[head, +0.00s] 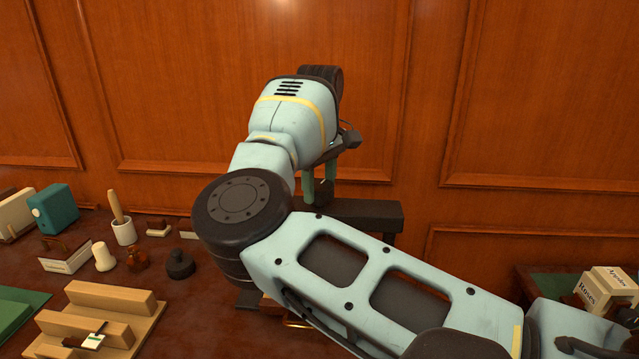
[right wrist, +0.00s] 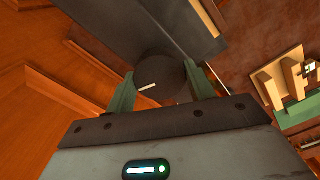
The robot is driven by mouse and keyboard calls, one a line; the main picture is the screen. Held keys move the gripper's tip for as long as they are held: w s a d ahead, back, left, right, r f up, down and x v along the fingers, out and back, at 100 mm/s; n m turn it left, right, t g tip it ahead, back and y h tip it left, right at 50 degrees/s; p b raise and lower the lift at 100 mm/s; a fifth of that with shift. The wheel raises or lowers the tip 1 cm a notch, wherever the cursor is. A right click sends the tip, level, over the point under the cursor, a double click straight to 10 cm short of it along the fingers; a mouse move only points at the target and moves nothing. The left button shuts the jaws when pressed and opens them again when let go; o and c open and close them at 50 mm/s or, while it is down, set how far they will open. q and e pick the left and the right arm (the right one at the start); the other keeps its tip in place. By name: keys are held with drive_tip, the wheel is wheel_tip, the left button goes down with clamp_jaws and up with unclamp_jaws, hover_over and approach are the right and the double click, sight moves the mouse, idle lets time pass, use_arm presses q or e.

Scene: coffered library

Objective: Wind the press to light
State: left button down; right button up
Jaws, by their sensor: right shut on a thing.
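The press (head: 368,214) is a dark frame with a thick crossbeam, standing against the wood-panelled wall behind my right arm. Its lower part is mostly hidden by that arm. My right gripper (head: 322,182) points down above the crossbeam, with its green fingers on either side of a dark knob. In the right wrist view the round dark knob (right wrist: 160,88), with a short white mark on its face, sits between the fingers of the gripper (right wrist: 163,92), which is shut on it. The crossbeam (right wrist: 125,25) shows behind the knob. My left gripper is not in view.
Left on the dark desk are a wooden stepped rack (head: 110,298), a white pot with a wooden-handled tool (head: 123,232), a teal box (head: 54,208), small bottles and a dark stamp-like piece (head: 180,264). A cream box (head: 607,288) marked "Roses" stands at far right.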

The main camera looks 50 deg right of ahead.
sight(320, 185)
drive_tip(key=o, duration=1)
drive_tip(key=shift+c, duration=0.2)
drive_tip(key=shift+r, duration=3.9)
